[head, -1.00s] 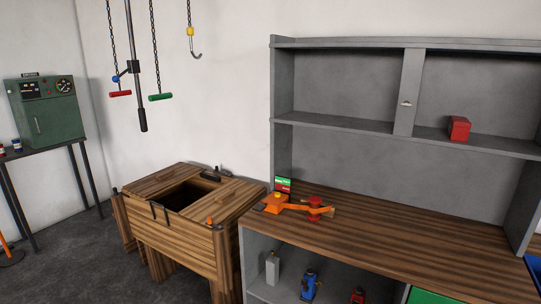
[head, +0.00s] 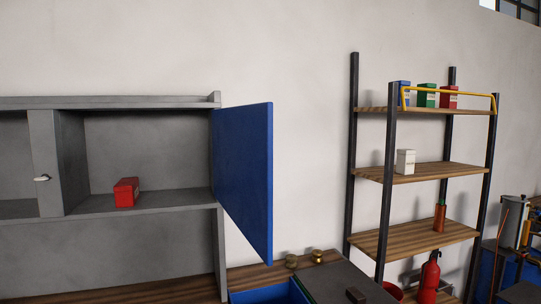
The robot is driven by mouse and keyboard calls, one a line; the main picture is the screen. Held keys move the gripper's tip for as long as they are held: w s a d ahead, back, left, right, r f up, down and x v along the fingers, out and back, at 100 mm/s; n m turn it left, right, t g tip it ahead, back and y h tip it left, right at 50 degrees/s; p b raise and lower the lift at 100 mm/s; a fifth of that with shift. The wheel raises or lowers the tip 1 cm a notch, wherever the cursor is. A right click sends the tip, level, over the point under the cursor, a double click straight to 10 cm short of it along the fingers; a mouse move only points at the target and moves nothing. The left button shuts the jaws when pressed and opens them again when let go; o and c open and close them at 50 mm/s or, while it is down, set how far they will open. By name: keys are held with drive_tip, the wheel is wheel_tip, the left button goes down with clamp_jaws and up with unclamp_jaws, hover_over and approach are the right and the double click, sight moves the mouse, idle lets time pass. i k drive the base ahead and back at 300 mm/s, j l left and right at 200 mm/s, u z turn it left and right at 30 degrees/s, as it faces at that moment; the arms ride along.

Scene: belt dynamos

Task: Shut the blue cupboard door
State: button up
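The blue cupboard door (head: 250,180) stands open in the head view. It is hinged at the right side of the grey cupboard (head: 150,206) and swings out to the right, showing its broad blue face. The compartment beside it is open and holds a red box (head: 126,192) on its shelf. My gripper is not in view.
A shelf rack (head: 415,172) with several boxes stands to the right. Below the door are a blue open drawer or bin (head: 268,293), a dark grey lid or panel (head: 345,284) and two small brass objects (head: 317,256). A red fire extinguisher (head: 430,279) stands low at right.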

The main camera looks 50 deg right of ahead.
sight(242, 136)
drive_tip(key=l, duration=1.75)
